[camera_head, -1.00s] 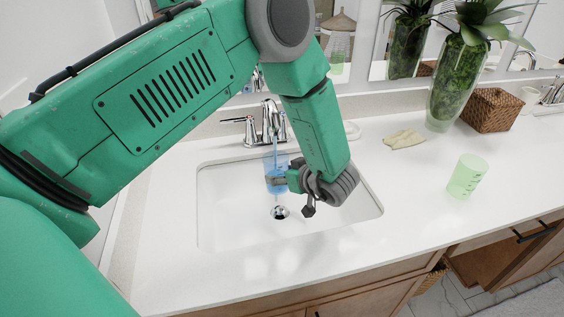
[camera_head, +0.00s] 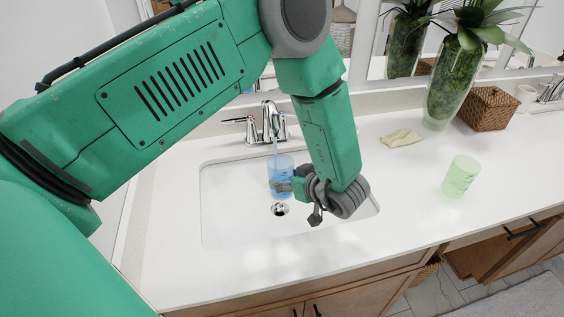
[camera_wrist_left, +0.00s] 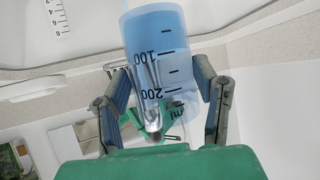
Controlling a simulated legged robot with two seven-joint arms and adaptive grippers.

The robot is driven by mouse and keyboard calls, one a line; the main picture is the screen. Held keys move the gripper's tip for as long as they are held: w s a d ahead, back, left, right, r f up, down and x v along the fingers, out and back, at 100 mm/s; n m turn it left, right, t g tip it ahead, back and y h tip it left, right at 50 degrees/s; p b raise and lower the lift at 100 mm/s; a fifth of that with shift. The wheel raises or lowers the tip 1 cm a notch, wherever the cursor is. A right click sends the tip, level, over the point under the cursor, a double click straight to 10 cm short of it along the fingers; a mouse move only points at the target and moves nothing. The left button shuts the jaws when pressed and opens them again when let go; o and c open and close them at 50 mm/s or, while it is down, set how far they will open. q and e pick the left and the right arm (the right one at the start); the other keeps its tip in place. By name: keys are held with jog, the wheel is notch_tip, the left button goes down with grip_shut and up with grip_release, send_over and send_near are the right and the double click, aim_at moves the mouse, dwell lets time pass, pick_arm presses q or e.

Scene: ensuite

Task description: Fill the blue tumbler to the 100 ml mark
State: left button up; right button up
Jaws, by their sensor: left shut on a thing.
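The blue tumbler (camera_head: 280,166) is see-through and stands roughly upright over the sink basin, under the tap (camera_head: 268,125). A thin stream from the spout runs down into it. My left gripper (camera_head: 281,187) is shut around its sides, coming from the right. In the left wrist view the tumbler (camera_wrist_left: 155,45) sits between the two fingers (camera_wrist_left: 162,100) and appears upside down. Its 100 and 200 marks show there. A deeper blue fills much of it, but I cannot tell the exact water level. My right gripper is not in view.
The white sink (camera_head: 225,220) has a drain (camera_head: 279,209) below the tumbler. A pale green marked cup (camera_head: 460,176) stands on the counter at right. A folded cloth (camera_head: 402,138), a plant vase (camera_head: 452,85) and a wicker basket (camera_head: 488,108) stand behind it. The front counter is clear.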

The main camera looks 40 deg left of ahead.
pick_arm(q)
notch_tip(320, 180, up, 8)
jog(key=s+d+p, duration=0.2)
jog(key=p, duration=0.5)
jog(key=shift+d, duration=0.2)
jog(key=shift+w, duration=0.1)
